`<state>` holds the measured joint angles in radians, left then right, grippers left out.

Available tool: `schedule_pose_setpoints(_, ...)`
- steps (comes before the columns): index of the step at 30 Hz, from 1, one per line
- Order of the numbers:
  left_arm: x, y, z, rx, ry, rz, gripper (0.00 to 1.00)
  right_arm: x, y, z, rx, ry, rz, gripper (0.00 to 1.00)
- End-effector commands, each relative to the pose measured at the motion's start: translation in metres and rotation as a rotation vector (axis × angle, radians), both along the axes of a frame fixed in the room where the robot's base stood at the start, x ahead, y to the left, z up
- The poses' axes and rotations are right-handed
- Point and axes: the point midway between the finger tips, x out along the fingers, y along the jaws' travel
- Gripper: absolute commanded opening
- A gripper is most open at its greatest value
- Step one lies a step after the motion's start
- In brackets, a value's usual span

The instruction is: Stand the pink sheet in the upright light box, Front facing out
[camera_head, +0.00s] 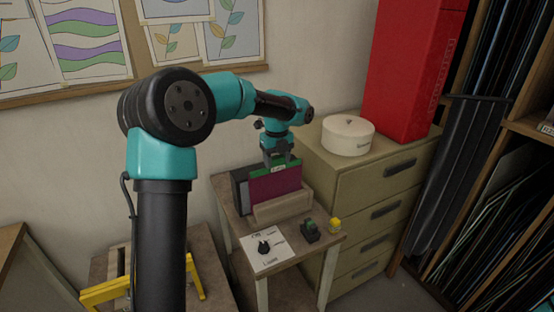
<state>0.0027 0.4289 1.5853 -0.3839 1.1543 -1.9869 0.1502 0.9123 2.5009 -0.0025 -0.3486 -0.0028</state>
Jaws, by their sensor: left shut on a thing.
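The pink sheet (272,187), a dark magenta panel with a green strip and a small white label along its top, stands upright on the small wooden table. My left gripper (279,159) is shut on its top edge from above. The sheet's lower edge is hidden behind the beige front of a holder (284,209), which seems to be the light box. A dark grey upright panel (241,189) shows behind and left of the sheet. I cannot tell whether the sheet rests on the bottom or hangs just above it. My right gripper is not in view.
A white control plate with a black knob (264,247) lies in front on the table (304,252). A dark holder with a green part (310,231) and a yellow object (335,225) stand to its right. A drawer cabinet (375,185) stands close behind at the right.

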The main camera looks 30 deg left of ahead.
Motion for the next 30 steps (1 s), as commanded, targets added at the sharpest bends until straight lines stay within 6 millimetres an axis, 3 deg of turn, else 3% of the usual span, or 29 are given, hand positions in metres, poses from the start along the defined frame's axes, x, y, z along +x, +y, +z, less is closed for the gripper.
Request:
schedule_pose_setpoints(22,0.0038,0.0066,-0.0036,0.003,-0.004,0.001,0.23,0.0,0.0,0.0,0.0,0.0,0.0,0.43)
schedule_pose_setpoints(23,0.0037,0.0066,-0.0037,0.004,-0.004,0.001,0.58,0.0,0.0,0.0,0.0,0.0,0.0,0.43)
schedule_pose_setpoints(30,0.0032,0.0053,-0.0038,0.001,-0.002,0.001,0.81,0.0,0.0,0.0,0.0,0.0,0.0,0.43)
